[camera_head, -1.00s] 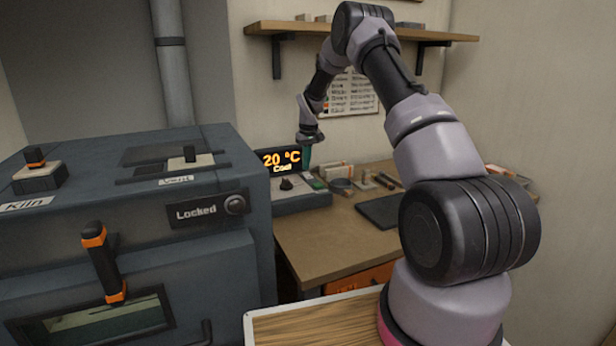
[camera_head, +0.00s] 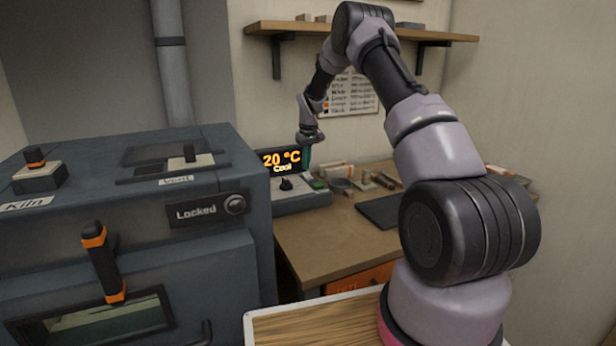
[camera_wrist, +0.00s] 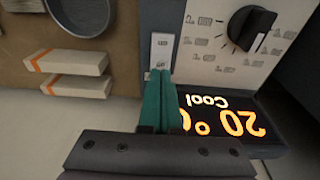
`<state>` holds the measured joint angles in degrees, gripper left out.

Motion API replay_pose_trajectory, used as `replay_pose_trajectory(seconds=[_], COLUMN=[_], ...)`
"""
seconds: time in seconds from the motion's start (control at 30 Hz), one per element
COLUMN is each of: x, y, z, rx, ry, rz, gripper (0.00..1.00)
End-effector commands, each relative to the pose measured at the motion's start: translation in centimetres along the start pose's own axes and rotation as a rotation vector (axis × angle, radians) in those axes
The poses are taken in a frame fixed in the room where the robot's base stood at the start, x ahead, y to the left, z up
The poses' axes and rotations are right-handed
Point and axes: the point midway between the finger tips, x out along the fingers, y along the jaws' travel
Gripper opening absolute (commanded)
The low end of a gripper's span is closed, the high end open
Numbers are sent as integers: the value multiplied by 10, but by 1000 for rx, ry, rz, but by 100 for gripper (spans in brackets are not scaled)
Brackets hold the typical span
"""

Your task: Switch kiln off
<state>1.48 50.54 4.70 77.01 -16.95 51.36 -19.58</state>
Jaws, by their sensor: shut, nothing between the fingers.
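The dark blue-grey kiln (camera_head: 130,255) stands at the left with a "Locked" label (camera_head: 197,212) and an orange and black lever handle (camera_head: 104,262) on its front. On top is a small box with an orange and black switch knob (camera_head: 36,158). The kiln's control panel (camera_head: 298,202) sits on the bench, its display (camera_head: 281,160) reading "20 °C Cool". In the wrist view the panel has a black dial (camera_wrist: 250,27) and a white rocker switch (camera_wrist: 162,48). My gripper (camera_wrist: 158,76) is shut and empty, its teal fingertips at the lower end of the white switch. I cannot tell whether they touch.
A vent slider (camera_head: 189,154) is on the kiln top. The bench (camera_head: 310,245) holds a dark mat (camera_head: 385,211), a round dish (camera_wrist: 82,12) and pale boxes (camera_wrist: 72,62) beside the panel. A shelf (camera_head: 300,29) is on the wall above.

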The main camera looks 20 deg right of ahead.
Motion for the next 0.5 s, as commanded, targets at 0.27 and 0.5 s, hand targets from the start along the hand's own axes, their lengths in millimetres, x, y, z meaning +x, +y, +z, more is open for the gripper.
replay_pose_trajectory(seconds=[0.27,0.5], x=[2,5], y=[0,0], z=[0,1], rx=[0,0], ry=[0,0], rz=[0,0], gripper=[0,0])
